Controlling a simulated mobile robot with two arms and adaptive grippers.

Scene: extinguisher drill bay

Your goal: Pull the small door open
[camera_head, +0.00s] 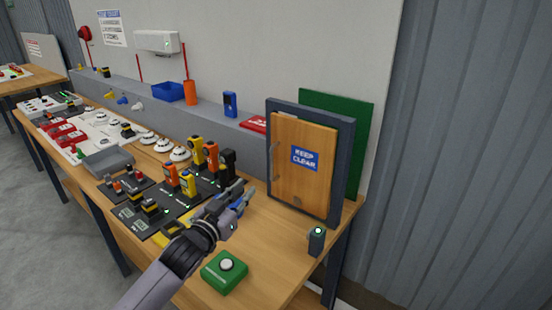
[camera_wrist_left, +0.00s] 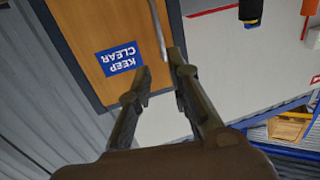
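The small wooden door (camera_head: 313,180) with a blue KEEP CLEAR sign stands in a dark frame (camera_head: 346,165) at the right end of the bench. It looks shut or nearly so. Its thin upright handle (camera_head: 274,160) is on its left edge. In the left wrist view, the door (camera_wrist_left: 110,25) is upper left, and the handle (camera_wrist_left: 157,25) shows beyond the fingertips, roughly in line with their gap. My left gripper (camera_head: 245,194) is open and empty, in front of the door and lower left of the handle; its fingers (camera_wrist_left: 160,70) are apart. My right gripper is not in view.
A green box with a white button (camera_head: 226,266) and a small dark post (camera_head: 317,240) stand near the front edge. Orange, yellow and black devices (camera_head: 197,160) stand left of my gripper. A green panel (camera_head: 361,125) is behind the door. Bare bench lies before the door.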

